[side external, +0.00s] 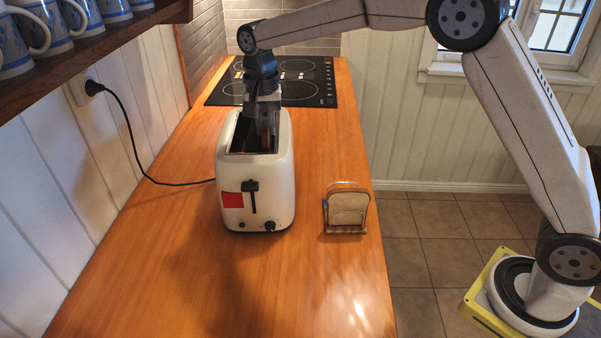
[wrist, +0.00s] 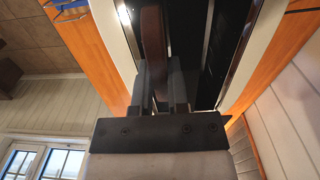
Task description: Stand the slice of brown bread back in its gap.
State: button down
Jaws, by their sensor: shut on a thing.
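My gripper (side external: 261,122) is over the white toaster (side external: 262,187), with its fingers at the slot opening. It is shut on a slice of brown bread (wrist: 152,40), which shows edge-on between the two fingers (wrist: 156,88) in the wrist view. In the side view the slice (side external: 269,130) is a thin dark brown strip at the right-hand side of the opening. Its lower part is hidden by the toaster's wall. A small rack (side external: 347,230) stands on the counter to the right of the toaster. It holds bread (side external: 349,206) upright, a pale face towards the camera.
The toaster has a dark lever (side external: 251,192) and a red patch on its front. A black cord (side external: 135,150) runs to the wall socket on the left. A cooktop (side external: 300,82) lies behind. The wooden counter (side external: 230,290) in front is clear.

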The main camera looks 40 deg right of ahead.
jog(key=shift+r, duration=4.95)
jog(key=shift+r, duration=0.1)
jog(key=shift+r, duration=2.25)
jog(key=s+d+m, duration=1.2)
jog(key=s+m, duration=0.1)
jog(key=m, duration=0.5)
notch_tip(320, 180, down, 22)
jog(key=shift+w, duration=0.15)
jog(key=shift+d, duration=0.1)
jog(key=shift+f, duration=1.75)
